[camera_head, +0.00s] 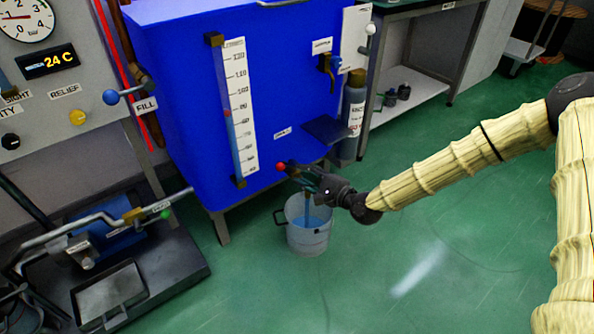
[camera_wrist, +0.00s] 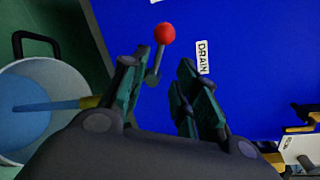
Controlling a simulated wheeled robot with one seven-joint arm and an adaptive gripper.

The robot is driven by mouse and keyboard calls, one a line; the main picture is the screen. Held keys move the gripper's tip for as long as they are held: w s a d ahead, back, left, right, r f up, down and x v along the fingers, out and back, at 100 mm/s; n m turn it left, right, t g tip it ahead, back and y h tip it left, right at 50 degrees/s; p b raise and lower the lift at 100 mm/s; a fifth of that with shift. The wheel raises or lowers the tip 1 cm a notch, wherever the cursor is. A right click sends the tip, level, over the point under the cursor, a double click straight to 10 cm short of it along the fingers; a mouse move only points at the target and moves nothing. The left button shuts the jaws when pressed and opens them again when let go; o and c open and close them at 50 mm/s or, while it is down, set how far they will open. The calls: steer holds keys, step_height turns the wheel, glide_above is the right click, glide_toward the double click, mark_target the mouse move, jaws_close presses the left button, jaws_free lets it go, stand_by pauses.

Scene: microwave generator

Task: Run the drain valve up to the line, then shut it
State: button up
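The drain valve's red-knobbed lever (camera_head: 281,167) is low on the blue tank's front. In the wrist view the red knob (camera_wrist: 164,33) stands above a metal rod beside my left finger, near the DRAIN label (camera_wrist: 203,57). My gripper (camera_head: 298,174) is at the valve; its fingers (camera_wrist: 163,62) are spread, with the rod between or just behind them. I cannot tell if they touch it. Blue liquid runs from the brass spout (camera_wrist: 88,102) into a grey bucket (camera_head: 308,240), partly filled (camera_wrist: 22,100). I cannot make out a line in the bucket.
The blue tank (camera_head: 185,80) carries a numbered sight gauge (camera_head: 240,110) with a small red mark near 80. A FILL valve (camera_head: 112,97) is left. Green floor is clear at lower right.

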steer(key=shift+v, duration=1.75)
